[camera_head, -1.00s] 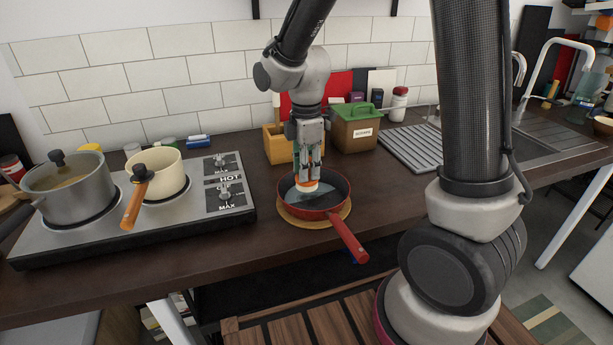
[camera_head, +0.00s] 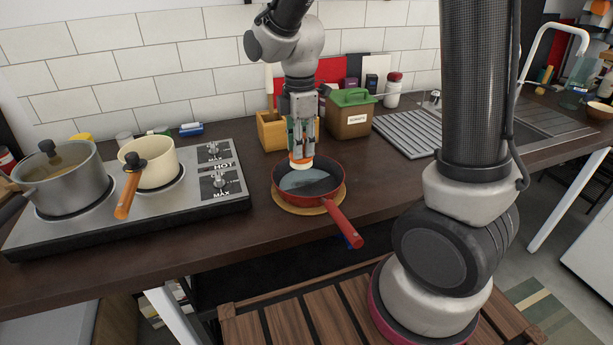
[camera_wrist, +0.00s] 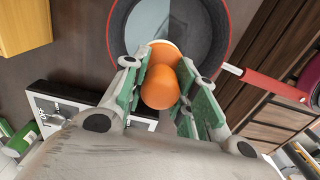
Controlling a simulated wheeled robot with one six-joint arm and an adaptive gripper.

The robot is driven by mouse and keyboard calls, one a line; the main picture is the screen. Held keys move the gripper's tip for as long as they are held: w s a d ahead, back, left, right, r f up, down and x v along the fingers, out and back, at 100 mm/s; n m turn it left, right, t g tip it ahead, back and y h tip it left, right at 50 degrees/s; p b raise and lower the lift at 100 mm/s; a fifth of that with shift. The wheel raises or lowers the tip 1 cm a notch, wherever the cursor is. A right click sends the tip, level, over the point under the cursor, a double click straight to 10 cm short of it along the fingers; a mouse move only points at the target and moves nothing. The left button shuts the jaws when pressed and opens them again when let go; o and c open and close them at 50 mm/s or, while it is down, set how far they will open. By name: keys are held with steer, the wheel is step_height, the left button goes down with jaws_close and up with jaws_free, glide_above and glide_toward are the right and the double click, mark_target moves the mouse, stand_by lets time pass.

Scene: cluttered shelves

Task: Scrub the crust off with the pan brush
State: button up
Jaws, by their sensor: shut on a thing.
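The red pan (camera_head: 329,196) rests on a round wooden mat (camera_head: 288,207) on the counter, its handle pointing toward the front right. Its dark inside holds a large pale grey patch (camera_head: 294,181), which also shows in the wrist view (camera_wrist: 149,20). My gripper (camera_head: 301,150) points down, shut on the pan brush (camera_head: 300,164). The brush has an orange knob (camera_wrist: 162,88) and a pale underside. The brush is at the pan's far left rim; I cannot tell whether it touches the pan. In the wrist view it overlaps the rim.
A hob (camera_head: 92,225) with a grey pot (camera_head: 75,187) and a cream pot (camera_head: 153,168) stands left. A yellow wooden box (camera_head: 270,132) and a brown green-lidded box (camera_head: 348,118) stand behind the pan. A drainer and sink lie right. The counter between hob and pan is clear.

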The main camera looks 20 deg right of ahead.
mark_target(301, 166)
steer(key=shift+f, duration=2.85)
steer(key=shift+f, duration=0.6)
steer(key=shift+s+d+r, duration=0.1)
steer(key=shift+s+d, duration=0.35)
steer(key=shift+d, duration=0.35)
steer(key=shift+s+d, duration=0.45)
steer(key=shift+d, duration=0.3)
steer(key=shift+w+a, duration=0.45)
steer(key=shift+a, duration=0.35)
steer(key=shift+w+a, duration=0.4)
steer(key=shift+a, duration=0.4)
jaws_close()
steer(key=shift+d, duration=0.1)
